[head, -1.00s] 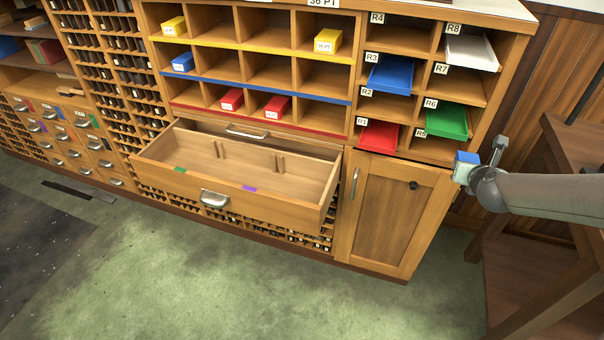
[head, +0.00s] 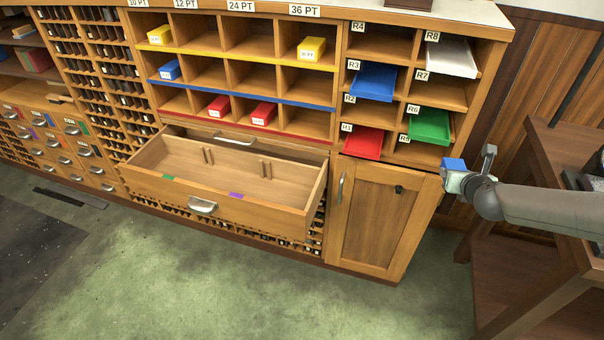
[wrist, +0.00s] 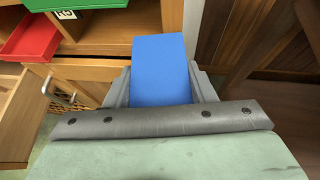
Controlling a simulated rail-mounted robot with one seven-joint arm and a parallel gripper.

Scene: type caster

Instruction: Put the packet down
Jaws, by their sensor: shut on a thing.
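My gripper (head: 466,177) is at the right in the head view, in front of the right edge of the cabinet, below the R-labelled cubbies. It is shut on a blue packet (head: 453,164) with a pale side. In the wrist view the blue packet (wrist: 161,68) lies between the two grey fingers (wrist: 160,85), its broad blue face toward the camera. The open drawer (head: 218,200) is empty apart from small dividers, with green and purple tabs on its front edge. It stands well to the left of my gripper.
Sorting cubbies hold yellow packets (head: 312,48), a blue packet (head: 170,70) and red packets (head: 263,114). Right cubbies hold blue (head: 374,82), white (head: 446,58), red (head: 362,142) and green (head: 429,126) trays. A wooden stand (head: 560,150) is at the right. The floor in front is clear.

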